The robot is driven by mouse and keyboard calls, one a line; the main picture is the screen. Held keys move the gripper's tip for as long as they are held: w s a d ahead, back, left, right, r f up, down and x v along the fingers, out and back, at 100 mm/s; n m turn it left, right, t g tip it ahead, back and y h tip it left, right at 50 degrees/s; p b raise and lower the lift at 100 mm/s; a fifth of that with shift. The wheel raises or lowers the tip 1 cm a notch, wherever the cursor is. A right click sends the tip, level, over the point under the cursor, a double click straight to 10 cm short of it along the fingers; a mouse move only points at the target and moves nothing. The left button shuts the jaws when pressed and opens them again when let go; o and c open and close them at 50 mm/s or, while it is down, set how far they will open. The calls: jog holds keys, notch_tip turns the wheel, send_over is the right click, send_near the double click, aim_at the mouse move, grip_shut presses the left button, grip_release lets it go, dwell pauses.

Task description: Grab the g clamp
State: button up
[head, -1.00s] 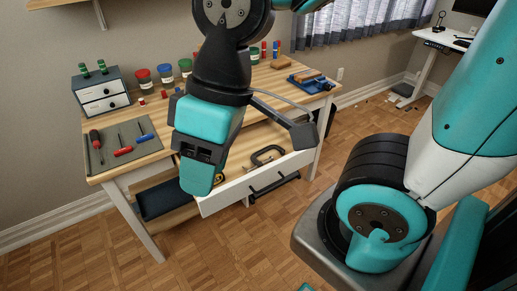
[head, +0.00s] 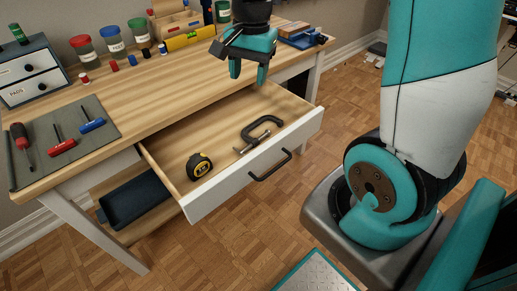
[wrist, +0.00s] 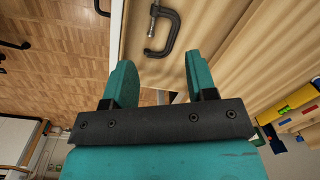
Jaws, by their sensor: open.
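The g clamp (head: 261,131) is dark with a metal screw and lies flat in the open desk drawer (head: 228,172), toward its right side. It also shows in the wrist view (wrist: 164,31), at the top, beyond my fingertips. My gripper (head: 248,76) is open and empty, with teal fingers pointing down. It is above the back right part of the drawer opening, apart from the clamp. In the wrist view my two fingers (wrist: 157,78) stand apart with nothing between them.
A yellow and black tape measure (head: 199,166) lies in the left of the drawer. The drawer front has a black handle (head: 271,165). Jars and a yellow level (head: 190,39) stand or lie at the back.

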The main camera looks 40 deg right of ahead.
jog(key=w+d+f+m+b, duration=0.2)
jog(key=d+f+m, duration=0.3)
jog(key=d+f, duration=0.15)
jog(key=b, duration=0.3)
send_over(265, 134)
jog(key=shift+h, duration=0.3)
notch_tip(265, 134, down, 11)
jog(key=shift+a, duration=0.1)
notch_tip(265, 134, down, 6)
jog(key=shift+r+b, duration=0.15)
jog(key=shift+b, duration=0.55)
grip_shut()
